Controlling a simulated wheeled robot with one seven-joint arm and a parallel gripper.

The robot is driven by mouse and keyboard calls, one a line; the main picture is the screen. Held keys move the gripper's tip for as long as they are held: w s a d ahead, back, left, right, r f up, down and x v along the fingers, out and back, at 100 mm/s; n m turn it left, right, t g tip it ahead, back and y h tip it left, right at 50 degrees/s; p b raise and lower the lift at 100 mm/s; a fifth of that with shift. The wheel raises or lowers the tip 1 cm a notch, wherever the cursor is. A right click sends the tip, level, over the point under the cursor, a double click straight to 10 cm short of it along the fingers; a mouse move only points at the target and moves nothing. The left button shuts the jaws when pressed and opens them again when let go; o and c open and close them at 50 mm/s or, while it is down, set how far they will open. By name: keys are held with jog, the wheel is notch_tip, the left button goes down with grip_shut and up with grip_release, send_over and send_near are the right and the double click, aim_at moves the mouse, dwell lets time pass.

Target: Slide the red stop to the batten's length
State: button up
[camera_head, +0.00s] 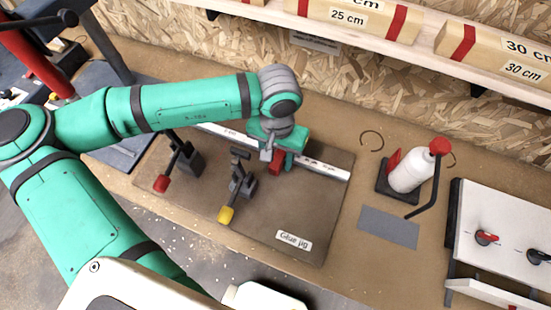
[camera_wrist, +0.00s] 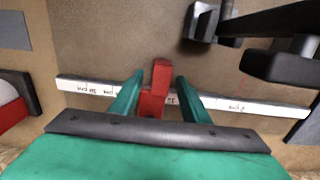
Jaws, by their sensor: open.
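The red stop (camera_wrist: 155,88) sits on the white marked rail (camera_wrist: 85,88) in the wrist view. My gripper (camera_wrist: 160,76) is open, with one teal finger on each side of the stop and a visible gap to each. In the head view, my gripper (camera_head: 278,147) is over the rail (camera_head: 322,168), hiding much of the red stop (camera_head: 275,167). The rail lies along the back of the brown board labelled "Glue jig" (camera_head: 285,225). Its small marks are too blurred to read surely. Long wooden pieces labelled 25 cm (camera_head: 350,17) and 30 cm (camera_head: 490,55) lie on the shelf.
Toggle clamps with a red handle (camera_head: 162,183) and a yellow handle (camera_head: 226,214) stand on the board, left of my gripper. A white bottle (camera_head: 408,172), a grey pad (camera_head: 388,227) and a white panel with knobs (camera_head: 505,225) are at the right. The board's front right is clear.

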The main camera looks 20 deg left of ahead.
jog(key=shift+a+f, duration=0.1)
jog(key=shift+f, duration=1)
